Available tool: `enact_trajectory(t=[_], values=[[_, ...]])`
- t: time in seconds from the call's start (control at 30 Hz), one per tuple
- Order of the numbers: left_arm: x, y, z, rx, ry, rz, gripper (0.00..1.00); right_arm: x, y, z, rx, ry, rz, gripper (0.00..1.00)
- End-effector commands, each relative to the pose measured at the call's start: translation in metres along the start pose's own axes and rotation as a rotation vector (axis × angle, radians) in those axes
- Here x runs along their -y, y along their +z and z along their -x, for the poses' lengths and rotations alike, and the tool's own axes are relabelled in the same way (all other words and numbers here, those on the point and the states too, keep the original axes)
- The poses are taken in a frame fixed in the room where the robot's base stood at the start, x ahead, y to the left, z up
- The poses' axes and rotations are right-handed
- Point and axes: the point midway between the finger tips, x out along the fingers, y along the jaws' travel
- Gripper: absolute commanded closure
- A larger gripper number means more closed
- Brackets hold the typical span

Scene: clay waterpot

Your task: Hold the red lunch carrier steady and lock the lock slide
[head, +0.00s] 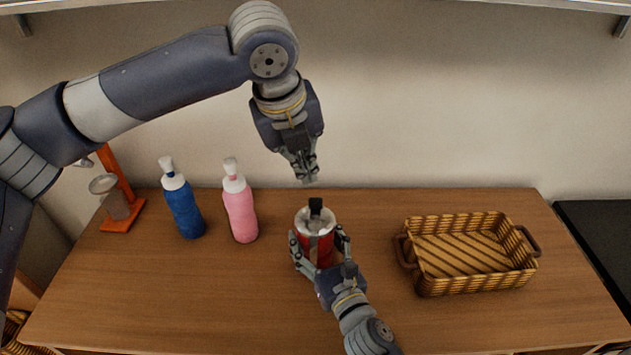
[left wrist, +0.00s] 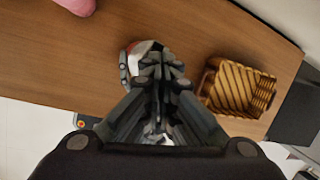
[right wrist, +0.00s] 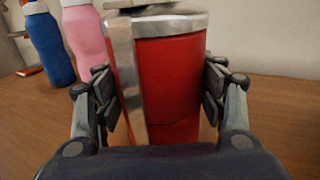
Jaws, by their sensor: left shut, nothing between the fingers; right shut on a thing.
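The red lunch carrier (head: 316,243) stands upright on the wooden table, with a silver lid and a dark piece (head: 316,206) on top. Its red body and a silver vertical strap fill the middle of the right wrist view (right wrist: 170,85). My right gripper (head: 321,246) is shut on the carrier's body, one finger on each side. My left gripper (head: 307,178) is shut and empty, pointing down above the carrier and apart from it. In the left wrist view the closed fingers cover much of the carrier (left wrist: 143,47). I cannot make out the lock slide clearly.
A pink bottle (head: 239,207) and a blue bottle (head: 183,207) stand left of the carrier. An orange stand (head: 121,200) is at the far left. A woven basket (head: 470,280) sits to the right. The wall is behind the table.

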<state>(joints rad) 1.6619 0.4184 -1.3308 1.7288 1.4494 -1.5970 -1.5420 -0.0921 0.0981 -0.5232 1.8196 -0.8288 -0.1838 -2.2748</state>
Motion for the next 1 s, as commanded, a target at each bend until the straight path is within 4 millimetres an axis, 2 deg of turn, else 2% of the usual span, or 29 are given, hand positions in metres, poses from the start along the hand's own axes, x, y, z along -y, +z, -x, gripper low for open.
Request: enact_trajectory(t=[1.0], values=[[0.015, 0.011, -0.001, 0.103, 0.009, 1.761, 1.00, 0.000, 0.000, 0.000, -0.001, 0.000, -0.002, 0.79]])
